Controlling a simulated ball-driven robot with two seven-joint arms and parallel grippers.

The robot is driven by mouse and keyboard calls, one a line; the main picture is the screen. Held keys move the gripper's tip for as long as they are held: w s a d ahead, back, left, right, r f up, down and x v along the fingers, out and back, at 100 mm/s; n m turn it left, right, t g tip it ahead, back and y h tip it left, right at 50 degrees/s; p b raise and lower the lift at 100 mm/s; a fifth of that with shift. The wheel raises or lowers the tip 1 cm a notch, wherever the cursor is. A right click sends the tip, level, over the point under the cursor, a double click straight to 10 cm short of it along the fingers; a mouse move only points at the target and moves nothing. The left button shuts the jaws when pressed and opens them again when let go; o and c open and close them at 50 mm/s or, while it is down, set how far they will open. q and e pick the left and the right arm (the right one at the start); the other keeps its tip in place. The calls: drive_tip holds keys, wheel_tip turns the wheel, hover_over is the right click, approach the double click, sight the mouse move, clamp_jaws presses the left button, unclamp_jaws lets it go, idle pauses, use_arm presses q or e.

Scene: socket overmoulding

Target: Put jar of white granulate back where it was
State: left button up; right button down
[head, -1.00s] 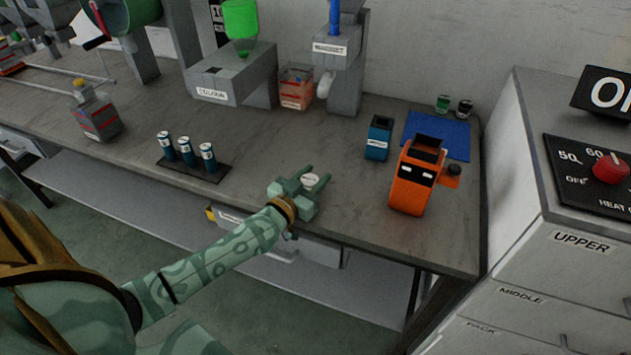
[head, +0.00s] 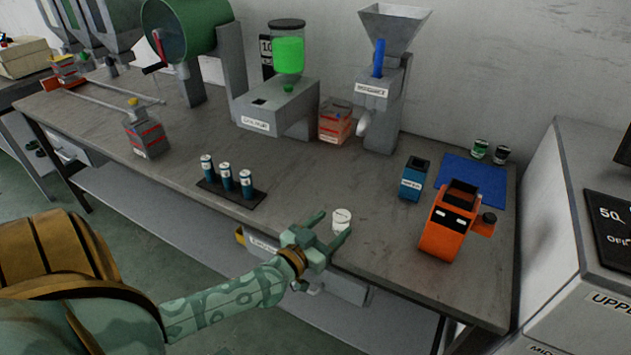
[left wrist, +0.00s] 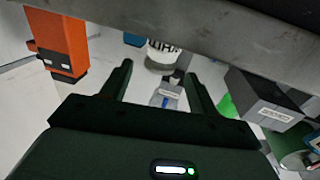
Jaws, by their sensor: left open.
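The jar of white granulate (head: 342,220) is a small white jar standing near the front edge of the grey workbench (head: 290,215). In the left wrist view, where the scene appears upside down, the jar (left wrist: 160,52) shows part of a dark-lettered label. My left gripper (head: 332,226) is open, its fingers pointing at the jar from the front. In the left wrist view the jar sits just beyond the fingertips (left wrist: 158,70), with visible gaps. My right gripper is not in view.
A blue box (head: 413,180) and an orange device (head: 450,225) stand to the right. The colour dispenser (head: 275,105) and magnet hopper machine (head: 380,100) stand behind. The bench around the jar is clear.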

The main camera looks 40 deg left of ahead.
use_arm(q)
drive_tip(key=s, duration=0.5)
drive_tip(key=shift+s+p, duration=0.3)
drive_tip(key=shift+s, duration=0.1)
drive_tip(key=shift+d, duration=0.1)
drive_tip(key=s+d+f+m+g+h, duration=0.1)
drive_tip(key=d+f+m+g+h, duration=0.2)
drive_tip(key=d, duration=0.7)
drive_tip(key=s+f+g, duration=0.3)
drive_tip(key=s+f, duration=0.3)
drive_tip(key=f, duration=0.5)
drive_tip(key=s+f+g, duration=0.2)
drive_tip(key=s+f, duration=0.3)
drive_tip(key=f, duration=0.7)
drive_tip(key=s+f+g+y, duration=0.1)
drive_tip(key=s+f+g, duration=0.2)
drive_tip(key=s, duration=0.7)
drive_tip(key=s+a+f+g, duration=0.1)
drive_tip(key=s+f+g, duration=0.2)
drive_tip(key=s+f, duration=0.4)
drive_tip(key=s+a+f+m+g+y, duration=0.1)
drive_tip(key=s+f+g, duration=0.3)
drive_tip(key=s, duration=1.1)
drive_tip(key=shift+f+y, duration=0.3)
drive_tip(key=shift+f, duration=0.1)
drive_tip(key=shift+w, duration=0.1)
